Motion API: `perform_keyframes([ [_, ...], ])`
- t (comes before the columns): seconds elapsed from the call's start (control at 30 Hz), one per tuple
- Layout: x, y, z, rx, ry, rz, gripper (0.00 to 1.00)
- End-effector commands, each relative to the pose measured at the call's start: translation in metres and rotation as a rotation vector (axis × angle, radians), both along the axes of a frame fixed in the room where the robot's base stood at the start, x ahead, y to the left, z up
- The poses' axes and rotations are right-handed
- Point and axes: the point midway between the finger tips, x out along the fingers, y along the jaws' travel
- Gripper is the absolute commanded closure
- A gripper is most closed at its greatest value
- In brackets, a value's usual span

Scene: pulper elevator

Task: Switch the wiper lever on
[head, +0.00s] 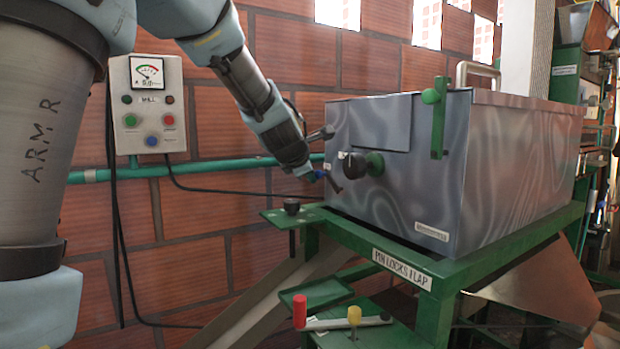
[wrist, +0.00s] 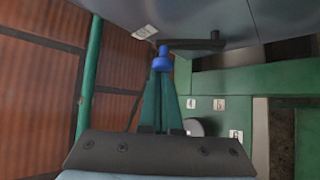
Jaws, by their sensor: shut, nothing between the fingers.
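A dark lever arm (wrist: 192,45) with a blue knob (wrist: 161,60) is on the underside or face of the grey metal box in the wrist view; I take it to be the wiper lever. In the head view its blue knob (head: 319,174) shows at the box's left end. My gripper (head: 306,172) is beside the blue knob at the box's left end. In the wrist view my gripper (wrist: 160,78) has its fingers together, with the tips right at the knob. Whether they touch it I cannot tell. A small white label (wrist: 145,32) near the lever is unreadable.
The grey box (head: 520,150) stands on a green frame (head: 440,285). A black knob (head: 354,165) on a green hub projects close to my gripper. A green pipe (head: 230,168) runs along the brick wall below a control box (head: 148,105). A red-handled lever (head: 300,312) sits lower down.

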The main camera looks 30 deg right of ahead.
Motion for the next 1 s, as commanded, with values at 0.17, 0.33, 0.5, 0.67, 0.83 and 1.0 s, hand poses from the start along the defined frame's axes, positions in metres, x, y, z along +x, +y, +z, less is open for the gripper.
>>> perform_keyframes([
  [0.17,-0.001,-0.001,0.001,0.001,-0.027,-0.001,1.0],
  [0.33,-0.002,-0.001,0.003,0.004,-0.06,-0.001,1.0],
  [0.5,-0.005,-0.001,0.004,0.007,-0.116,-0.002,1.0],
  [0.67,-0.01,-0.002,0.006,0.016,-0.211,-0.003,1.0],
  [0.83,-0.016,-0.003,0.014,0.023,-0.317,-0.003,1.0],
  [1.0,-0.024,-0.004,0.02,0.023,-0.313,-0.002,1.0],
])
